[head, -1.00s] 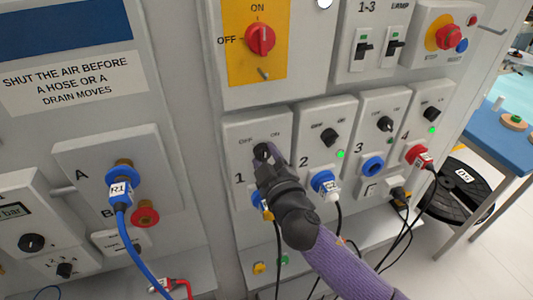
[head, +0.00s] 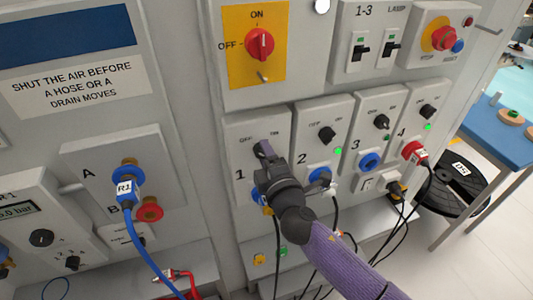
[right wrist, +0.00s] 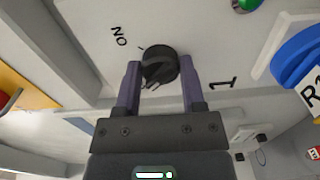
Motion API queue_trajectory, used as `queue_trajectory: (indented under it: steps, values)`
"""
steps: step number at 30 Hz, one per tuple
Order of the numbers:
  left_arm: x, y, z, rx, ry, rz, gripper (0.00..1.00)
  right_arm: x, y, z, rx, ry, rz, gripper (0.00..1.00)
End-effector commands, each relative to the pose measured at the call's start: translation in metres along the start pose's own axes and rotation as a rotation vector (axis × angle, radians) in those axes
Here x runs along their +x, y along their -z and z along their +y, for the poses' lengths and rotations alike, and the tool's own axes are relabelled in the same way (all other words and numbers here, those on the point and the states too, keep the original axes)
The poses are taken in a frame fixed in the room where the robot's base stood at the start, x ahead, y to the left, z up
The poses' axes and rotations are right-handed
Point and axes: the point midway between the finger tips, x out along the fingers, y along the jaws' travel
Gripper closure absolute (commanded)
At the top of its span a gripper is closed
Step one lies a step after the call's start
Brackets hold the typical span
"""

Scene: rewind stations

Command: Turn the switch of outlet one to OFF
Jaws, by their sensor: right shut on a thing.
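Outlet one is the panel (head: 243,128) marked 1, with OFF and ON printed above its switch. My right gripper (head: 264,152) is at that switch and hides most of it in the head view. In the right wrist view the black round switch (right wrist: 160,62) sits between the two fingers of my right gripper, which is shut on it. The word ON is printed to the left of the switch there; OFF is not readable. I cannot tell for sure which mark the switch points to. My left gripper is not in view.
Outlets two (head: 322,132), three (head: 378,128) and four (head: 425,115) stand to the right, with cables below. A yellow plate with a red main switch (head: 260,44) is above. A blue hose (head: 140,245) hangs on the left. A green lamp (right wrist: 246,4) shows in the right wrist view.

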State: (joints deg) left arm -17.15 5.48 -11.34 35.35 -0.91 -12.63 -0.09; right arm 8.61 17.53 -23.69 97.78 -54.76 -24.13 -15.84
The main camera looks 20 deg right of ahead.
Motion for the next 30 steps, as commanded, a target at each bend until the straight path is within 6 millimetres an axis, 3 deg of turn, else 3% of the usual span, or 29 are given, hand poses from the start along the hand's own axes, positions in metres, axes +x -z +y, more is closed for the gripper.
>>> queue_trajectory:
  steps: [19, 20, 21, 25, 30]
  values:
    - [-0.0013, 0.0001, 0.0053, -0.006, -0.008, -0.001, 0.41, -0.0003, 0.0005, -0.0008, -0.048, 0.002, 0.001, 1.0]
    - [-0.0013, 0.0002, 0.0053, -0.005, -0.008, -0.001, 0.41, -0.0003, 0.0005, -0.0008, -0.048, 0.002, 0.001, 0.46]
    - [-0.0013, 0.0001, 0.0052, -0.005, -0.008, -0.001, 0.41, -0.0003, 0.0005, -0.0008, -0.048, 0.002, 0.001, 0.38]
    - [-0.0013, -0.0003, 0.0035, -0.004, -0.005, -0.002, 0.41, -0.0002, 0.0003, -0.0006, -0.047, 0.001, 0.001, 0.13]
    - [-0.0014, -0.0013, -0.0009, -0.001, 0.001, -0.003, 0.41, -0.0001, 0.0002, -0.0004, -0.046, 0.001, 0.001, 0.13]
